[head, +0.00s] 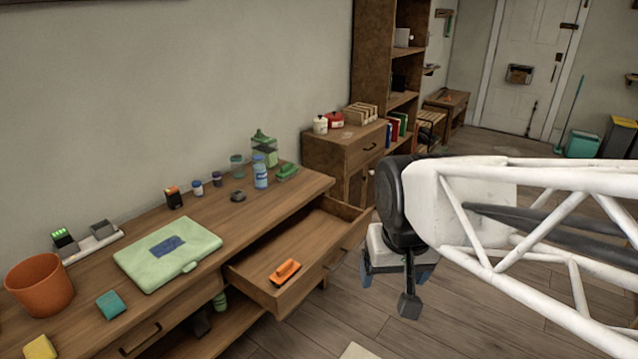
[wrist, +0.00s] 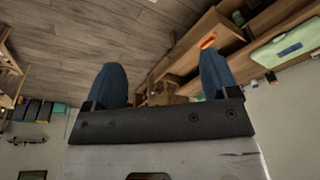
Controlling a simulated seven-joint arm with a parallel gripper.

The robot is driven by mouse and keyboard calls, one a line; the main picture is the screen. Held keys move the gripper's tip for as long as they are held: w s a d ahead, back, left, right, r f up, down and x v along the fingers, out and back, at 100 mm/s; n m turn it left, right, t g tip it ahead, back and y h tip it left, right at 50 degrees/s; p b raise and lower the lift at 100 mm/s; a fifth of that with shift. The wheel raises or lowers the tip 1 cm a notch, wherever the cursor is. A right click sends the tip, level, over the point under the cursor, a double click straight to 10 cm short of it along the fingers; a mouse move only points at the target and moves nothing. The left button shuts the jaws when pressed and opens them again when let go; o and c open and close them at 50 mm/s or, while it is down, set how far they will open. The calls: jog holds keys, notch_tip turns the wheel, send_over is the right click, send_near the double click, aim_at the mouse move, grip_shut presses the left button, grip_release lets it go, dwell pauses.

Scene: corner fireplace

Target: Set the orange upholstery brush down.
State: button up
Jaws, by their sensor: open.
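The orange upholstery brush (head: 285,271) lies in the open drawer (head: 335,262) of the wooden desk, towards the drawer's front left part. It also shows small in the wrist view (wrist: 207,41), beyond one finger. My gripper (head: 408,290) is to the right of the drawer, apart from it and from the brush. In the wrist view my gripper's two blue fingers (wrist: 160,85) are spread apart with nothing between them.
The desktop (head: 262,217) carries a green case (head: 140,262), an orange pot (head: 40,284), a teal sponge (head: 111,304), a green brush (head: 287,172) and several small bottles. A cabinet (head: 325,156) stands behind the drawer. Bare floor lies around my gripper.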

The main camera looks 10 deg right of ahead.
jog(key=shift+n, duration=0.3)
jog(key=s, duration=0.4)
jog(key=shift+s+d+f, duration=0.25)
jog(key=shift+s+f, duration=0.1)
jog(key=shift+s, duration=0.05)
dwell(0.6)
